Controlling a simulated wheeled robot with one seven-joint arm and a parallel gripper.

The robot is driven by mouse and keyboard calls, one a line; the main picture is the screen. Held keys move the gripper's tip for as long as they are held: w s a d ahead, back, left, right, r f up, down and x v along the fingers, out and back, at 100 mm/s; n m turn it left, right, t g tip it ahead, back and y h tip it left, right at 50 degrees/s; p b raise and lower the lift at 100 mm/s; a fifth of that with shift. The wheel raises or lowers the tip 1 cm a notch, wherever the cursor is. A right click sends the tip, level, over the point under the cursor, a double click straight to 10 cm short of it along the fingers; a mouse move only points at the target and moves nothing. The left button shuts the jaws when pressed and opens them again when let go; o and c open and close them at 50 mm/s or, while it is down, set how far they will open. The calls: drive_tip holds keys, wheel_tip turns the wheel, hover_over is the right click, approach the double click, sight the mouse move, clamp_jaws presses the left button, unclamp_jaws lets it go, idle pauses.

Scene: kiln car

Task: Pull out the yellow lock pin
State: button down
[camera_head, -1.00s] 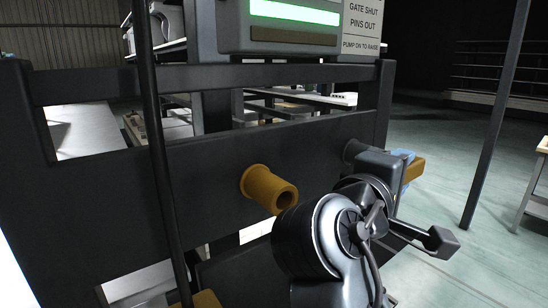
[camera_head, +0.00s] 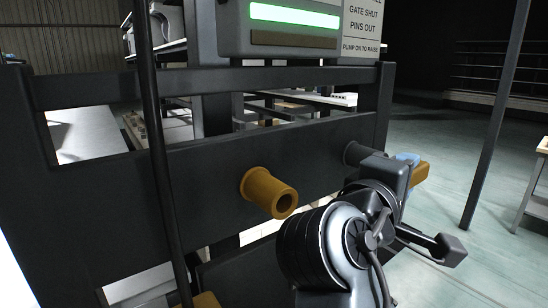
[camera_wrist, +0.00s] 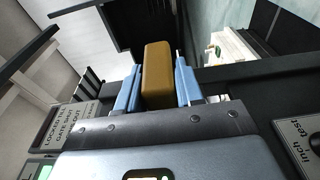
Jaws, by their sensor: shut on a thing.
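The yellow lock pin (camera_wrist: 157,82) shows in the wrist view as an ochre block with rounded edges. My gripper (camera_wrist: 158,68) has its two blue fingers shut on it, one on each side. In the head view the pin's yellow end (camera_head: 421,173) sticks out to the right of my wrist, beside a blue finger of my gripper (camera_head: 408,158). The rest of the pin is hidden behind my wrist and fingers, so I cannot tell how far it sits in its hole.
A dark frame plate (camera_head: 110,185) spans the view, with an ochre hollow tube (camera_head: 268,192) jutting from it. Thin dark posts (camera_head: 495,120) stand near and far. A sign and lit display (camera_head: 293,14) are above. Open floor (camera_head: 455,180) lies to the right.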

drive_tip(key=s+d+p, duration=0.2)
drive_tip(key=s+d, duration=0.1)
drive_tip(key=s, duration=0.2)
drive_tip(key=shift+d, duration=0.4)
drive_tip(key=shift+s, duration=0.1)
drive_tip(key=s+d+p, duration=0.2)
drive_tip(key=s+d, duration=0.1)
drive_tip(key=s, duration=0.2)
drive_tip(key=shift+d, duration=0.35)
